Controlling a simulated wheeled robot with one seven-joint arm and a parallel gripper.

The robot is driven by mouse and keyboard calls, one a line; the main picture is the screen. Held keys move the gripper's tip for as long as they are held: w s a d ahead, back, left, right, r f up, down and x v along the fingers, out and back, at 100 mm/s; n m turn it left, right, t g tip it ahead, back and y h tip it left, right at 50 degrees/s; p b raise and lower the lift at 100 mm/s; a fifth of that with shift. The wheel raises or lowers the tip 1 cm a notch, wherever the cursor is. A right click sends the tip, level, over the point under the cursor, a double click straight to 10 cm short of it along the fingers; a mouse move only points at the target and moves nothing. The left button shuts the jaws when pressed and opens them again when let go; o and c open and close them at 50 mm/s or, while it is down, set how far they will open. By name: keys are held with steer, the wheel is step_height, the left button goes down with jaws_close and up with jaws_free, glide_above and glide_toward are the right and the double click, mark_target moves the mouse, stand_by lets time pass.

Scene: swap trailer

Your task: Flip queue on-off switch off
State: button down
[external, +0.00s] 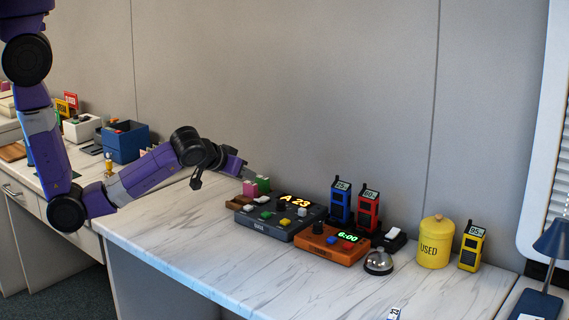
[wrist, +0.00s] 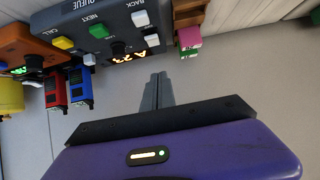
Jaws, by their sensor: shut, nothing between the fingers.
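The dark grey queue box (external: 262,229) stands on the marble counter with its display lit "A 23". It fills the upper part of the wrist view (wrist: 72,25), with yellow, green and white buttons. A white and black rocker (wrist: 152,40) at the box's right edge in that view looks like the on-off switch; its on or off marking is too small to read. My gripper (external: 252,175) is shut and empty above the back left of the box. Its fingertips (wrist: 158,77) are below the rocker in the wrist view and appear apart from it.
Pink and green blocks (external: 262,184) stand close behind my gripper's side of the box. An orange box (external: 325,250) with a "6:00" display, blue (external: 341,202) and red (external: 368,210) handsets, a bell (external: 378,262) and a yellow canister (external: 435,244) stand right.

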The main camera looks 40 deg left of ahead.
glide_above(263, 198)
steer(key=s, duration=0.2)
step_height(263, 198, down, 3)
steer(key=shift+a+r, duration=0.1)
steer(key=f, duration=0.1)
steer(key=s+f, duration=0.1)
steer(key=f, duration=0.1)
steer(key=shift+s+f, duration=0.1)
steer(key=shift+s, duration=0.1)
steer(key=shift+s+f, duration=0.15)
steer(key=shift+f, duration=0.15)
steer(key=shift+s+f+t+b, duration=0.15)
steer(key=shift+f+t+b, duration=0.15)
steer(key=shift+f+b, duration=0.65)
steer(key=shift+r, duration=0.7)
steer(key=shift+r+p, duration=0.75)
steer(key=shift+p, duration=0.05)
steer(key=shift+r, duration=0.1)
